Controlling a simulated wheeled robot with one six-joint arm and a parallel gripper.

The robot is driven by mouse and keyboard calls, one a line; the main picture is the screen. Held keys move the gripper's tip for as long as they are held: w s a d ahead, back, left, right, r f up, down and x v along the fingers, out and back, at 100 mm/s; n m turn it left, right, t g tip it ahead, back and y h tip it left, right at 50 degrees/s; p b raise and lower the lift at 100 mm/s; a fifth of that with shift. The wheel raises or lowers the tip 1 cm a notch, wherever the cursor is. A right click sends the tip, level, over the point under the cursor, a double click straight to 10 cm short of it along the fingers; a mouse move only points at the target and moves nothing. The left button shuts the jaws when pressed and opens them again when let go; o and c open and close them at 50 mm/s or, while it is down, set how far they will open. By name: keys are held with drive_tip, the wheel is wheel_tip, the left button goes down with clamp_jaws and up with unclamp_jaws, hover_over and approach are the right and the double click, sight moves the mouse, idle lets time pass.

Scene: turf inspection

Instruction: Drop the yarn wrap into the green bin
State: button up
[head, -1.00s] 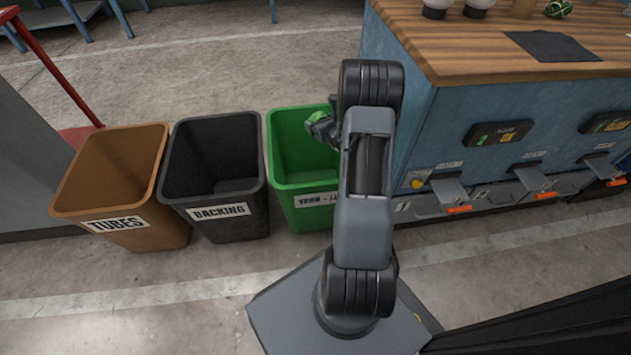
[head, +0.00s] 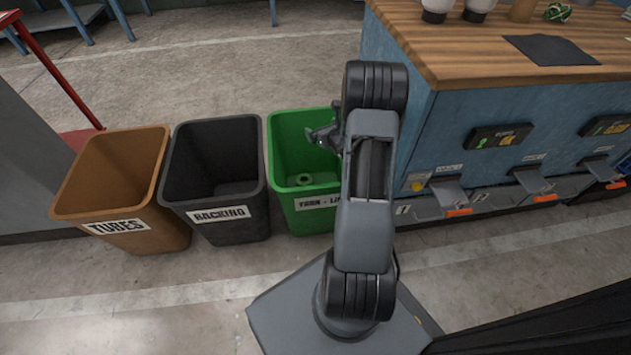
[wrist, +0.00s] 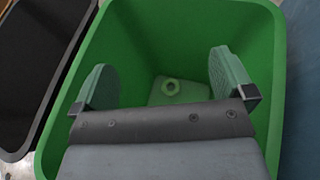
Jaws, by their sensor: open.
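The green bin (head: 284,150) stands just left of the blue cabinet, partly hidden behind my arm in the head view. Its label is partly covered and reads "YARN - LI". My gripper (head: 326,138) is over the bin's opening, partly hidden by my arm. In the wrist view my gripper (wrist: 168,85) has its two green-padded fingers wide apart with nothing between them.
A black bin (head: 214,190) labelled "BACKING" and a brown bin (head: 122,190) labelled "TUBES" stand to the left. The blue cabinet (head: 480,100) with a wooden top (head: 450,40) and small trays is at the right. The floor in front of the bins is clear.

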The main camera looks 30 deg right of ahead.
drive_tip(key=p+v, duration=0.3)
drive_tip(key=v, duration=0.9)
